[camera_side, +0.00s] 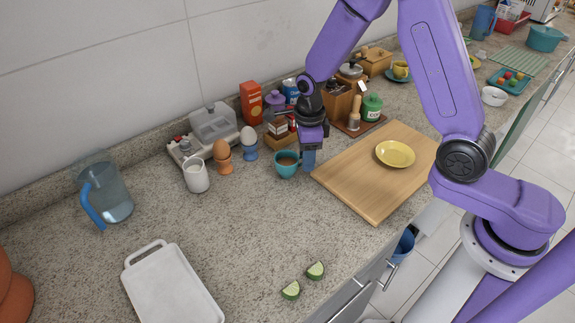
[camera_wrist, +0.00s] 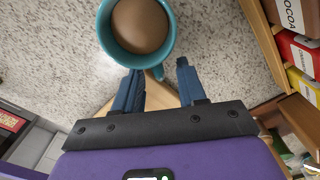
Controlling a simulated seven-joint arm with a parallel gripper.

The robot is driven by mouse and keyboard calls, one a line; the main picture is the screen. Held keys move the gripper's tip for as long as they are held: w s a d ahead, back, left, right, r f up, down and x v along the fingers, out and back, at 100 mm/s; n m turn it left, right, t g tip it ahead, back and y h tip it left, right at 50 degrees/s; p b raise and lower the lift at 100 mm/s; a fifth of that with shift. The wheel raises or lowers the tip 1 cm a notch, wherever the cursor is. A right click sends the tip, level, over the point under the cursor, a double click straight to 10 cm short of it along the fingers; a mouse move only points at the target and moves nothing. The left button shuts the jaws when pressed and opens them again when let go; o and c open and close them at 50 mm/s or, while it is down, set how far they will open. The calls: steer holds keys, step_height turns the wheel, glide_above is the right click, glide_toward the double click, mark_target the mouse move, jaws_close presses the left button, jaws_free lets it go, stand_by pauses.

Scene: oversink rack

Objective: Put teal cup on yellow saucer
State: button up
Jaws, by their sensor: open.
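The teal cup (camera_side: 286,170) stands upright on the counter, left of the wooden board, with a brown drink inside. In the wrist view the cup (camera_wrist: 104,40) is at the top, and its handle points toward my gripper. My gripper (camera_side: 309,165) points down close beside the cup on its right. In the wrist view my gripper (camera_wrist: 159,70) is open, and the handle shows between the fingertips, with no grip on it. The yellow saucer (camera_side: 395,154) lies empty on the wooden board (camera_side: 350,186), right of my gripper.
Two egg cups with eggs (camera_side: 223,158) and a white jug (camera_side: 196,176) stand left of the cup. Boxes, jars and a wooden rack stand behind my gripper. Cucumber pieces (camera_side: 291,290) and a white tray (camera_side: 170,285) lie in front. The counter's front left middle is clear.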

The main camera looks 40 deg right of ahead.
jaws_close()
steer(key=shift+r, duration=0.1)
steer(key=shift+r, duration=0.45)
step_height(320, 180, up, 2)
steer(key=shift+r, duration=0.2)
steer(key=s+d+r, duration=0.3)
steer(key=s+r, duration=0.6)
steer(key=s, duration=0.4)
steer(key=s+d+r+m, duration=0.2)
steer(key=s+d, duration=0.3)
steer(key=d, duration=0.4)
steer(key=s+d+r+m, duration=0.1)
steer(key=s+d, duration=0.3)
steer(key=s, duration=0.7)
steer(key=shift+d+m, duration=0.3)
steer(key=shift+d, duration=0.1)
